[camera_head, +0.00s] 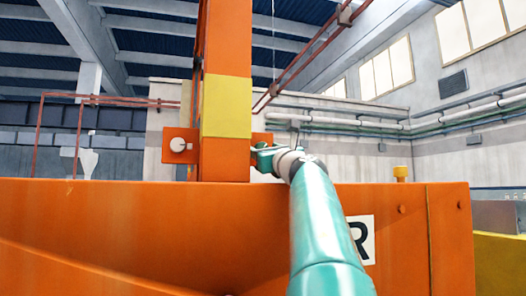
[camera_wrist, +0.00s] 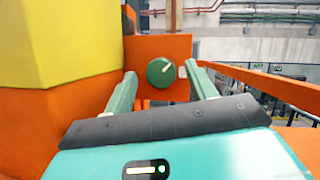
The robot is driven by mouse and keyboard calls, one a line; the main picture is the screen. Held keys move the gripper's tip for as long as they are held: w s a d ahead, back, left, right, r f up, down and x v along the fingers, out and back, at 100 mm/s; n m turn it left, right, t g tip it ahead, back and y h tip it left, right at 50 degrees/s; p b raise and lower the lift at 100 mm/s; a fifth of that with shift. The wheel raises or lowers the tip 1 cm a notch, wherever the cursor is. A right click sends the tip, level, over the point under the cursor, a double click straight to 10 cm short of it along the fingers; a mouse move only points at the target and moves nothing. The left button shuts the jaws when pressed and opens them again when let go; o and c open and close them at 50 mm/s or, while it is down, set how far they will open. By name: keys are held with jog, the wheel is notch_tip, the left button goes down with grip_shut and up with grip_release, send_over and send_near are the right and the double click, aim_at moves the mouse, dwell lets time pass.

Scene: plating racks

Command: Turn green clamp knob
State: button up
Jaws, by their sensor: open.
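The green clamp knob (camera_wrist: 161,72) is a round dial with a pale pointer line, tilted toward the upper right. It sits on an orange plate (camera_wrist: 183,50) in the wrist view. My gripper (camera_wrist: 162,82) is open, its two green fingers on either side of the knob in the picture. I see no contact, and cannot tell how far the fingertips are from the knob. In the head view my arm reaches up to the right side of the orange post, with my gripper (camera_head: 262,155) small beside it. The knob cannot be made out there.
An orange post (camera_head: 223,110) with a yellow band (camera_head: 227,106) rises from a big orange housing (camera_head: 150,220). A white round knob (camera_head: 178,145) sits on a plate left of the post. In the wrist view an orange rail (camera_wrist: 265,85) runs along the right.

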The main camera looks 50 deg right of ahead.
jog(key=shift+w+d, duration=0.15)
jog(key=shift+w, duration=0.05)
jog(key=shift+s, duration=0.1)
jog(key=shift+c, duration=1)
jog(key=c, duration=0.8)
jog(key=shift+m+h, duration=0.6)
jog(key=shift+m, duration=0.6)
jog(key=o, duration=1)
